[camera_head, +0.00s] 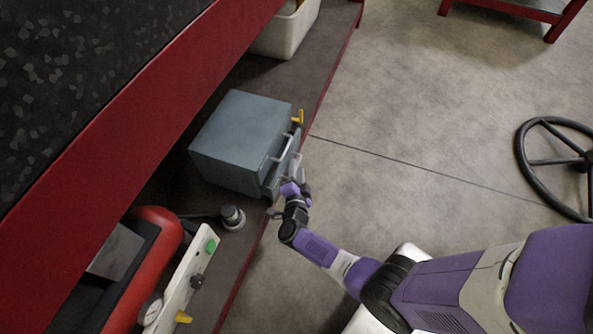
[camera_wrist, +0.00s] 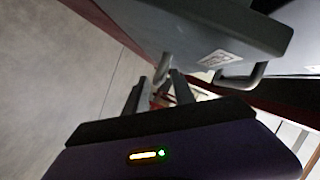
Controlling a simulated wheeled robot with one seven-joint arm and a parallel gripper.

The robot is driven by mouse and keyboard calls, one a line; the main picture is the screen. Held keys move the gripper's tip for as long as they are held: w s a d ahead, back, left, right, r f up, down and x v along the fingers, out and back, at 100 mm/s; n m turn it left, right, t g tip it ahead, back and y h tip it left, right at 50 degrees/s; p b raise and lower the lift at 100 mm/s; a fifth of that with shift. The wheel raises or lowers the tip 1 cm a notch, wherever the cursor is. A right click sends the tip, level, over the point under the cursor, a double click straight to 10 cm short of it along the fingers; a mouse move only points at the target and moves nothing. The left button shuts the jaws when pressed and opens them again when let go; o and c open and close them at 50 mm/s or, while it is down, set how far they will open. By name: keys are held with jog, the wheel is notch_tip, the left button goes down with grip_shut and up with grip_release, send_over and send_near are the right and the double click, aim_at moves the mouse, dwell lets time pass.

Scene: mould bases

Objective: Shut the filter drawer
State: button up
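A blue-grey cabinet (camera_head: 235,135) stands on the low shelf, with metal bar handles on its front. A lower drawer (camera_head: 287,172) seems to stick out a little from the front; its full extent is partly hidden by my gripper. In the wrist view a grey drawer front (camera_wrist: 205,28) with a small label and a bar handle (camera_wrist: 242,76) fills the top. My gripper (camera_head: 288,188) is at the drawer's near lower corner. In the wrist view its fingers (camera_wrist: 158,88) stand apart, near a second handle (camera_wrist: 164,68), with nothing clearly between them. Contact cannot be told.
A yellow tab (camera_head: 298,116) is at the cabinet's far front corner. A round grey knob-like part (camera_head: 232,217) and a panel with a green button (camera_head: 211,245) stand nearer. A pale bin (camera_head: 290,32) is behind.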

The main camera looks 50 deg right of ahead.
grip_shut()
dwell(1.3)
